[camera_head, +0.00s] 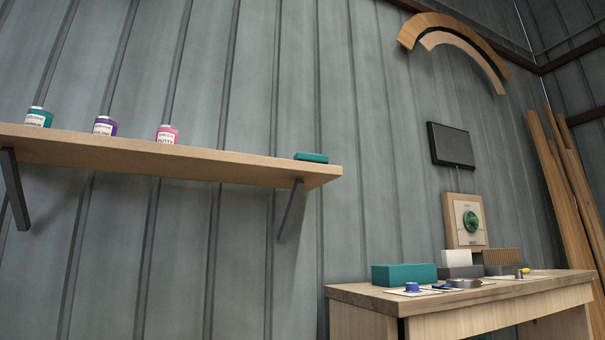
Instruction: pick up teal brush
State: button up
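A small flat teal block (311,157) lies near the right end of the wall shelf (230,162). A larger teal block (404,275) sits at the left back of the wooden workbench (365,292). No bristles can be made out on either. My gripper is not in view.
Several labelled cans stand on the shelf, among them a pink one (167,134). The workbench also carries a white-and-grey block (457,262), a brown ridged block (502,258) and small tools. Planks (570,180) lean at the right.

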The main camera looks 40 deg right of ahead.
aim_at(323, 160)
jog(key=k+l+u, duration=0.1)
jog(key=l, duration=0.3)
jog(key=k+l, duration=0.2)
jog(key=l, duration=0.2)
jog(key=k+l+u, duration=0.15)
jog(key=l, duration=0.25)
jog(key=k+l+u, duration=0.1)
jog(key=l, duration=0.3)
jog(key=k+l, duration=0.3)
jog(key=l+u, duration=0.05)
